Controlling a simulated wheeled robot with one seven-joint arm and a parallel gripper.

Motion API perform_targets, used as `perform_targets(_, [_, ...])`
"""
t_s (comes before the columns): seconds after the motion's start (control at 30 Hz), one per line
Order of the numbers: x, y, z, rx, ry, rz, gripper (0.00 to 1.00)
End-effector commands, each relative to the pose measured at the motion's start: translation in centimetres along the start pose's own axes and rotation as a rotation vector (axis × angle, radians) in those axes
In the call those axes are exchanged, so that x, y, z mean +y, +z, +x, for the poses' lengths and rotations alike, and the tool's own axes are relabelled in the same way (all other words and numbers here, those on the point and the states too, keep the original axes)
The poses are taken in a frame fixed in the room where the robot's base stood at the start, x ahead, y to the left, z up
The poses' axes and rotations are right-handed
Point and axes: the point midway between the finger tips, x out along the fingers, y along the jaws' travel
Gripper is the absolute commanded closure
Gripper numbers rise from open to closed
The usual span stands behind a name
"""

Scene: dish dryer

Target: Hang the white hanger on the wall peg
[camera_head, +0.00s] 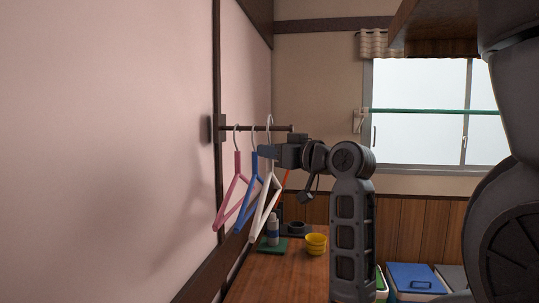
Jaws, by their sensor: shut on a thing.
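The wall peg (280,128) is a thin dark rod sticking out to the right from a mount on the left wall. A pink hanger (228,200) and a blue hanger (248,195) hang from it side by side. The white hanger (263,215) is to their right, upright, with its hook overlapping the rod near the outer end. I cannot tell whether the hook rests on the rod or is only in front of or behind it. My gripper (266,151) is shut on the white hanger just below its hook, reaching in from the right.
A wooden counter (275,275) below holds a yellow cup (316,243), a bottle (273,230) on a green item, and a dark round object. Bins with blue (415,278) and green lids stand at lower right. A green rod (430,111) crosses the window.

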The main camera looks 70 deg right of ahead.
Motion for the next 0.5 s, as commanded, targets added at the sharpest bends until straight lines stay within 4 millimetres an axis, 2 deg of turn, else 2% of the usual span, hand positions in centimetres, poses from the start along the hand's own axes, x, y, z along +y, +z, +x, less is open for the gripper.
perform_targets(0.5, [3.2, 0.0, 2.1, 0.001, 0.001, 0.000, 1.00])
